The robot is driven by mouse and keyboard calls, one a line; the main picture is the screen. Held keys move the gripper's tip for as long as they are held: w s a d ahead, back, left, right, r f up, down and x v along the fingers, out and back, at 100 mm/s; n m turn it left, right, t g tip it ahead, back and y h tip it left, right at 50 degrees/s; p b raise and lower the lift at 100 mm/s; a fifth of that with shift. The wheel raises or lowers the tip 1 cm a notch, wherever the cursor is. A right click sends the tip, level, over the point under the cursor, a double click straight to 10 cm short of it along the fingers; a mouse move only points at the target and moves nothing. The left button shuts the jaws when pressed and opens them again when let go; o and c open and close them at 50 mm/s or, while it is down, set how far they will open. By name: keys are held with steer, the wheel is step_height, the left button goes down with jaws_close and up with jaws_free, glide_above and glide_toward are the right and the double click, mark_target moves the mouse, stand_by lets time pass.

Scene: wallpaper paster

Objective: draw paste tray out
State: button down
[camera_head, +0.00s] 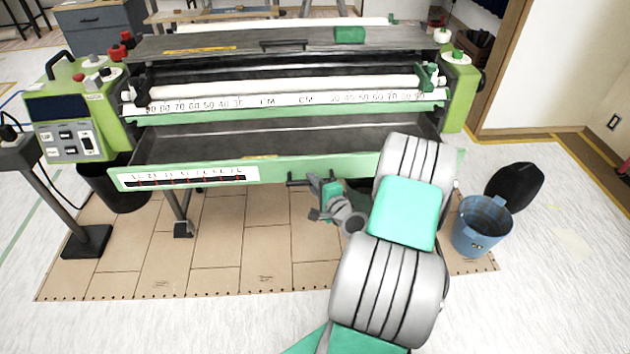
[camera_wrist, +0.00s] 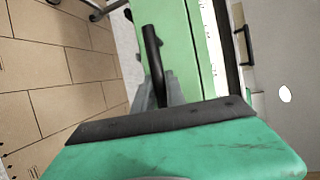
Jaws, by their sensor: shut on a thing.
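The paste tray (camera_head: 290,140) is a wide dark tray with a light green front (camera_head: 290,170) and a printed scale at its left. It stands out from under the front of the machine. Its inside looks empty. My gripper (camera_head: 318,190) is at the dark bar handle (camera_head: 297,182) on the tray's front, and is shut on it. In the wrist view the black handle (camera_wrist: 152,55) runs up from between my fingers (camera_wrist: 160,95), beside the green tray front (camera_wrist: 188,45). My gripper's own body hides the handle's near part.
The wallpaper paster (camera_head: 290,75) stands behind the tray, with a control box (camera_head: 65,125) at left. A blue bucket (camera_head: 483,225) and a black lid-like thing (camera_head: 515,185) are at right. A black bin (camera_head: 115,190) is under the left side. Brown floor boards (camera_head: 220,260) before the tray are clear.

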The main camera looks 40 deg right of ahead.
steer(key=c, duration=1.4)
jaws_free()
steer(key=shift+o, duration=0.2)
steer(key=d+v, duration=0.1)
steer(key=v, duration=0.6)
steer(key=shift+s+a, duration=0.4)
steer(key=shift+a, duration=0.05)
